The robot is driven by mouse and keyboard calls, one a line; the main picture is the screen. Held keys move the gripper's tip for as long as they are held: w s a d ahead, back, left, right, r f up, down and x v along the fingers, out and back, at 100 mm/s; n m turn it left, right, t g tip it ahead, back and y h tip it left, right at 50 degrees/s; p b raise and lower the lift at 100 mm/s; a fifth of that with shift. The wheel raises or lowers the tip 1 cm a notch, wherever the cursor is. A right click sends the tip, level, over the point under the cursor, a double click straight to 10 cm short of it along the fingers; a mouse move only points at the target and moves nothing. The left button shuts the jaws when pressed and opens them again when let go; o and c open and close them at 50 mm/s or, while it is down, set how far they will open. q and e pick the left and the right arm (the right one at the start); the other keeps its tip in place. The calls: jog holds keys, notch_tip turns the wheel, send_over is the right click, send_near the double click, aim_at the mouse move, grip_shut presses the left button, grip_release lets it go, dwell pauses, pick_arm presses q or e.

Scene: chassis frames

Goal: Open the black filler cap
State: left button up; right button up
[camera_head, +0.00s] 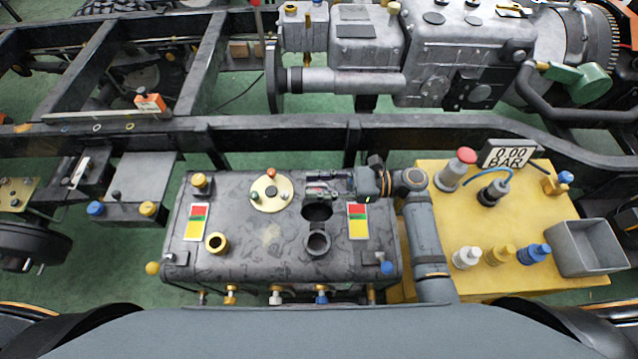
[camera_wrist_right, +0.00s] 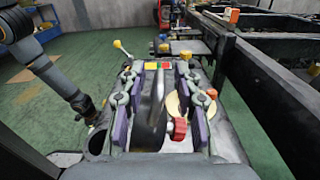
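The black filler cap (camera_head: 316,209) stands tipped up on its hinge, its dark round face toward me. The grey filler neck (camera_head: 318,242) beside it shows an open dark mouth. In the right wrist view the cap (camera_wrist_right: 150,125) is a dark upright disc between the fingers, and the neck's hole (camera_wrist_right: 97,143) is at lower left. My right gripper (camera_head: 318,190) is just behind the cap, pointing left. In the right wrist view its purple-padded fingers (camera_wrist_right: 158,105) are apart, with space beside the cap. My left gripper does not show; part of my left arm shows at the left there.
The dark tank (camera_head: 240,262) also carries a brass ring (camera_head: 217,243), a brass disc (camera_head: 270,193) with small knobs, and coloured labels (camera_head: 358,222). A yellow bench (camera_head: 520,280) with coloured fittings and a grey bin (camera_head: 587,248) stands at right. A chassis rail (camera_head: 290,130) runs behind.

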grip_shut()
jog(key=shift+s+r+p, duration=0.15)
jog(key=shift+r+p, duration=0.05)
jog(key=shift+p, duration=0.1)
jog(key=s+n+p, duration=0.2)
jog(key=p, duration=0.1)
jog(key=s+p, duration=0.1)
jog(key=s, duration=0.1)
jog(key=shift+r+n, duration=0.3)
jog(key=shift+n, duration=0.1)
jog(key=shift+s, duration=0.1)
